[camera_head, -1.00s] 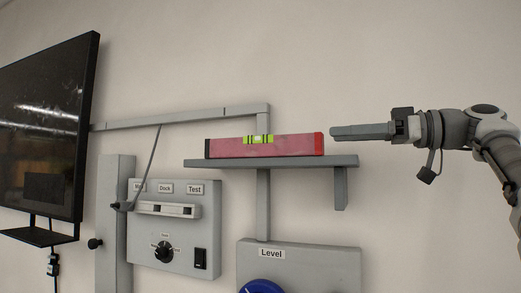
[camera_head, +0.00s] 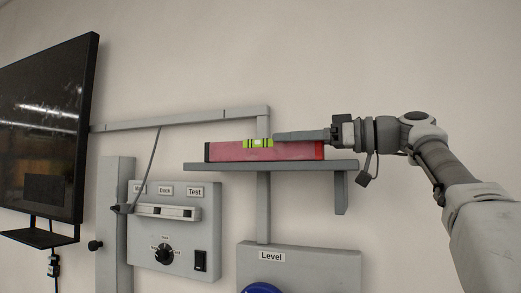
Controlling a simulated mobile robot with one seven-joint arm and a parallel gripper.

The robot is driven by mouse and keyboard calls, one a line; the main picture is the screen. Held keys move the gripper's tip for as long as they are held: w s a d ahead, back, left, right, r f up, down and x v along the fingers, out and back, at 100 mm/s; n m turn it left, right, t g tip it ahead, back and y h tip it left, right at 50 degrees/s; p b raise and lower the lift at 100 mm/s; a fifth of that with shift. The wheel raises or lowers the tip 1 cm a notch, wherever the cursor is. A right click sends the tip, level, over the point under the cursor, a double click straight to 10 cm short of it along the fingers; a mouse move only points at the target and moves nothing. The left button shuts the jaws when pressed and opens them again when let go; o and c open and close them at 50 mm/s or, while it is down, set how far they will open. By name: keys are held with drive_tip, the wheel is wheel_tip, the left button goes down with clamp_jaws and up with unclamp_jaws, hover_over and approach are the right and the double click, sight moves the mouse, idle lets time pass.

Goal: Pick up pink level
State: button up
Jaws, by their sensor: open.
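The pink level (camera_head: 235,153) lies lengthwise on a grey wall shelf (camera_head: 215,167). The fingers overlap the upper right part of the level in this view, with the tips just right of the vial. The fingers are seen edge-on, and the level is not held. I cannot tell whether they touch it or are in front of, above or around it.
A grey bracket arm (camera_head: 185,117) runs along the wall behind the level. A control panel (camera_head: 180,235) with a knob and switch is below left. A "Level" box (camera_head: 310,270) is below the shelf. A dark screen (camera_head: 45,125) is at far left. Wall space above is clear.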

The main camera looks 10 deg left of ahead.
clamp_jaws()
idle(0.3)
drive_tip(key=shift+r+b, duration=0.1)
drive_tip(key=shift+b, duration=0.2)
idle(0.4)
drive_tip(key=shift+s, duration=0.1)
